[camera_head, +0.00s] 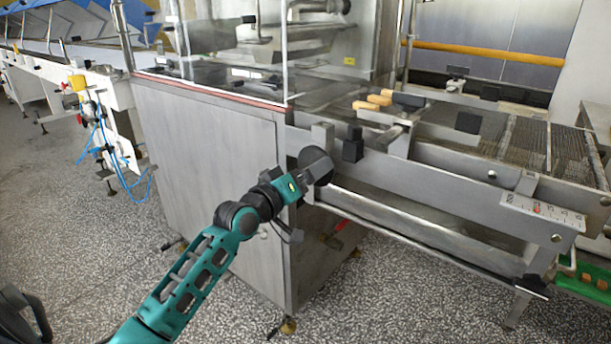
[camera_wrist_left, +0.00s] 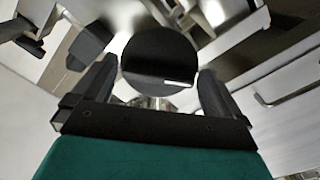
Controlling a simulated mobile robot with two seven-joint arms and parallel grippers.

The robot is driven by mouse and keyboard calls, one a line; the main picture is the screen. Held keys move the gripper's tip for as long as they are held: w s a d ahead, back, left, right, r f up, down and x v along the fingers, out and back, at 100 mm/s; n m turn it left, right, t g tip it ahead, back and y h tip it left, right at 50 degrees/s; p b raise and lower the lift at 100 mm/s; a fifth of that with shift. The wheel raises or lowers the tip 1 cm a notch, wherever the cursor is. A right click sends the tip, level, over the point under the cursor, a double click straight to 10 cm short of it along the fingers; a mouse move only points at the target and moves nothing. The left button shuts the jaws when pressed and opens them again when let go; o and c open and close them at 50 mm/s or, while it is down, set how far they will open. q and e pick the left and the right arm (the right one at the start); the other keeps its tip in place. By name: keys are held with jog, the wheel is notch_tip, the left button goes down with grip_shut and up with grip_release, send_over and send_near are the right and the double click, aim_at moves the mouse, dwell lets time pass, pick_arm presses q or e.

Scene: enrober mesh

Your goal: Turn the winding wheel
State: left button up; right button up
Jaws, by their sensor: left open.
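The winding wheel is a dark round disc (camera_head: 316,163) at the near corner of the steel machine's side rail. In the left wrist view the disc (camera_wrist_left: 160,52) faces the camera, with a dark slot-like line and a small white mark across its lower part. My left gripper (camera_head: 303,179) is at the wheel. In the left wrist view its two fingers (camera_wrist_left: 158,72) are apart, one on each side of the disc's lower part. I cannot tell whether they touch it. The wheel's shaft is mostly hidden behind the disc. My right gripper is not in view.
A black block (camera_head: 352,145) sits on the rail just right of the wheel. A steel cabinet (camera_head: 210,170) stands to the left, and a mesh conveyor (camera_head: 530,140) extends right. A ruler-like scale (camera_head: 541,209) is on the rail. The speckled floor (camera_head: 400,310) in front is clear.

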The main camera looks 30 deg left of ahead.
pick_arm(q)
jog(key=c, duration=0.8)
jog(key=m+p, duration=0.2)
jog(key=m, duration=0.1)
jog(key=shift+m+p, duration=0.3)
jog(key=shift+p, duration=0.1)
jog(key=shift+c, duration=0.2)
jog(key=o, duration=0.8)
jog(key=shift+o, duration=0.2)
jog(key=s+a+p, duration=0.1)
jog(key=s+p, duration=0.1)
jog(key=s, duration=1.1)
